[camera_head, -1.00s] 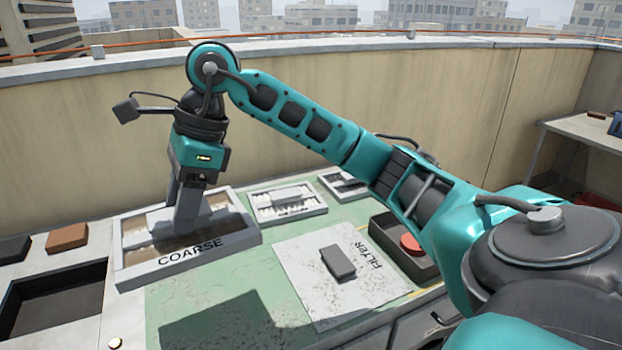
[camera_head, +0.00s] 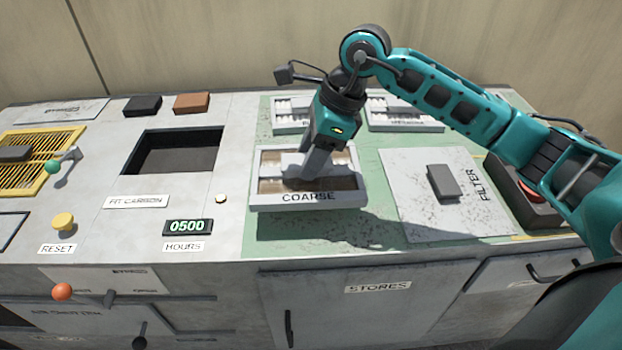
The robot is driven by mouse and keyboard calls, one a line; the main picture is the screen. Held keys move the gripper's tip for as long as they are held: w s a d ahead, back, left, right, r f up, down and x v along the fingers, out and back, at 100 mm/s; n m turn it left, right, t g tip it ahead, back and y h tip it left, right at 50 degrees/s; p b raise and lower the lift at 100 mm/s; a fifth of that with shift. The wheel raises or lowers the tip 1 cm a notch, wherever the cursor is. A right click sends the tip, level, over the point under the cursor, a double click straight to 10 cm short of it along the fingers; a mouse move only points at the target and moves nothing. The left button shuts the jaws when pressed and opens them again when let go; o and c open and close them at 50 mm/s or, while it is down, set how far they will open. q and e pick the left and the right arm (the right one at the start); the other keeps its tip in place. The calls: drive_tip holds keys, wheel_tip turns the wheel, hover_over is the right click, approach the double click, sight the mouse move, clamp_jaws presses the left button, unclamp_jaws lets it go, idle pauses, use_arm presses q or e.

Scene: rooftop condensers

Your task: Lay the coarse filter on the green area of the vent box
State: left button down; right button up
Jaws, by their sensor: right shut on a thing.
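The coarse filter (camera_head: 345,199) is a pale framed tray with brown mesh and the word COARSE on its front rim. My right gripper (camera_head: 308,172) points down and is shut on the grip bar in its middle. The filter is level and over the left part of the green area (camera_head: 290,236) of the grey vent box (camera_head: 215,250). A dark shadow spreads to its right, so it looks raised, but the gap is hard to judge. My left gripper is not in view.
Two smaller filters (camera_head: 292,113) (camera_head: 425,125) sit at the back. A plate marked FILTER (camera_head: 425,215) with a dark handle lies to the right, beside a dark tray (camera_head: 535,213). Left are a dark rectangular opening (camera_head: 175,153), dark and brown blocks (camera_head: 192,103), and a yellow grille (camera_head: 55,140).

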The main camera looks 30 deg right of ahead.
wheel_tip(320, 180, down, 5)
drive_tip(key=shift+r+b, duration=0.1)
drive_tip(key=shift+b, duration=0.35)
drive_tip(key=shift+f, duration=0.25)
drive_tip(key=shift+f, duration=0.15)
drive_tip(key=o, duration=1.2)
